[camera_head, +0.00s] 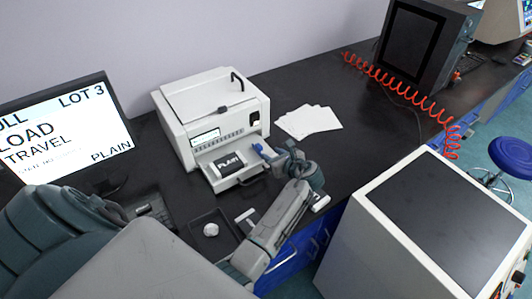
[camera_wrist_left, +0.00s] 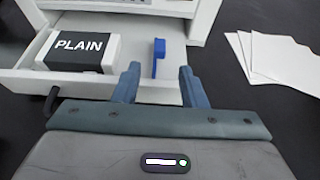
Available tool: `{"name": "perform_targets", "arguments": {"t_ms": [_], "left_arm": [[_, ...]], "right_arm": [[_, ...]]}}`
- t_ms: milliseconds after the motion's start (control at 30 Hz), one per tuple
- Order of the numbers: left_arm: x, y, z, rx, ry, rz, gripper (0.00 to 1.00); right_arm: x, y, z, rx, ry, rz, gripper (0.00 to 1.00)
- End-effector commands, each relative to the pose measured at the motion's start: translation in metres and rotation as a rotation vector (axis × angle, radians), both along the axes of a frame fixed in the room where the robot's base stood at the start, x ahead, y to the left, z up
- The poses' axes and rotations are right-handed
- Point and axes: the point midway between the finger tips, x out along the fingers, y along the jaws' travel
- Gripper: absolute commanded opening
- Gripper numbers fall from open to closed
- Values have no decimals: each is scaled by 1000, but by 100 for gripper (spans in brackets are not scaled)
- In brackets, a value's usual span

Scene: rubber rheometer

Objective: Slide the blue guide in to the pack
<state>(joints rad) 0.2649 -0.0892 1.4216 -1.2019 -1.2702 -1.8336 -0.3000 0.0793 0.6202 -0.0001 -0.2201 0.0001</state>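The blue guide (camera_head: 257,148) sits at the right part of the printer's open tray (camera_head: 214,181). It also shows in the wrist view (camera_wrist_left: 159,50), upright in the tray to the right of the pack, with a gap between them. The pack (camera_head: 229,164) is a white block with a black band reading PLAIN, at the left of the tray in the wrist view (camera_wrist_left: 78,52). My left gripper (camera_wrist_left: 160,78) is open and empty. Its two fingers point into the tray, one to each side of the guide's line, with the guide just ahead of the tips. My right gripper is not in view.
The white printer (camera_head: 212,110) stands behind the tray. Loose white sheets (camera_head: 308,121) lie to its right. A monitor (camera_head: 65,128) stands at left. A red coiled hose (camera_head: 405,98) crosses the back right.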

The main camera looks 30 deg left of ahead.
Motion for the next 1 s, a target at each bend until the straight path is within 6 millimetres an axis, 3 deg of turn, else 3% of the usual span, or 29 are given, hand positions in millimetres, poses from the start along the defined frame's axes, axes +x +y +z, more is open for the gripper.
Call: {"name": "perform_targets", "arguments": {"t_ms": [200,567,767,1000], "left_arm": [[-11,-26,10,-2,-1,1,38],[-13,-30,14,1,0,1,38],[-9,-23,18,-63,-75,49,38],[5,3,27,-370,-415,324,38]], "right_arm": [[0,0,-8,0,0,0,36],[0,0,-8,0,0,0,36],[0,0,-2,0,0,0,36],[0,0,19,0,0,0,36]]}}
